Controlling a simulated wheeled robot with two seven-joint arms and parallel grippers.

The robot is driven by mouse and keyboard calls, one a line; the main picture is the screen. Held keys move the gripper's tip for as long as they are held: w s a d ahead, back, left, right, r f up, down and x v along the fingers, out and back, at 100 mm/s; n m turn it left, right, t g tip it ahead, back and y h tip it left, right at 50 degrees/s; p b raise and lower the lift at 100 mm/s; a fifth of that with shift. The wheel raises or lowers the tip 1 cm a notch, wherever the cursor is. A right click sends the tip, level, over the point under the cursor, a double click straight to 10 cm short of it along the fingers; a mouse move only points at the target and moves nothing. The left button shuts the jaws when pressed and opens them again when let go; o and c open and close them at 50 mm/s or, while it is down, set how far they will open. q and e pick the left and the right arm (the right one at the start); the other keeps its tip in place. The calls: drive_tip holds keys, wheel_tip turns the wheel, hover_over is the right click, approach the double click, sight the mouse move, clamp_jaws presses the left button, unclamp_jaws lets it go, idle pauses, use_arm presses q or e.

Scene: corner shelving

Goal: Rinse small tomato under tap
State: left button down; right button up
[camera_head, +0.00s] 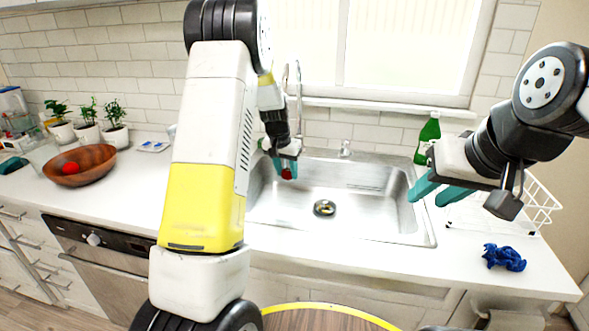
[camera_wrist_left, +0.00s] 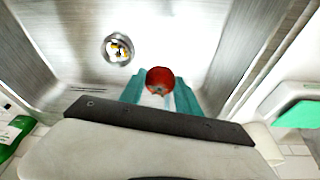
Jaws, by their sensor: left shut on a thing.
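The small tomato (camera_head: 287,174) is red and sits between the teal fingers of my left gripper (camera_head: 285,168), over the left part of the sink (camera_head: 372,228). In the left wrist view the tomato (camera_wrist_left: 160,78) is pinched between the fingertips, with the sink floor behind it. The tap (camera_head: 298,85) has a tall curved spout at the back of the sink, partly hidden by my left arm. I see no water running. My right gripper (camera_head: 437,192) is open and empty above the sink's right edge.
A brown bowl (camera_head: 97,172) with a red fruit (camera_head: 70,168) stands on the left counter. A green bottle (camera_head: 428,138) is behind the sink at right. A white rack (camera_head: 537,205) and blue cloth (camera_head: 504,257) lie right. The sink basin around the drain (camera_head: 324,208) is clear.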

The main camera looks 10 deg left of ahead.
idle(0.4)
use_arm(q)
drive_tip(key=shift+a, duration=0.45)
drive_tip(key=s, duration=0.8)
idle(0.5)
idle(0.8)
drive_tip(key=s+r, duration=0.4)
drive_tip(key=s, duration=0.1)
idle(0.7)
drive_tip(key=shift+d, duration=0.1)
use_arm(e)
drive_tip(key=shift+c, duration=0.4)
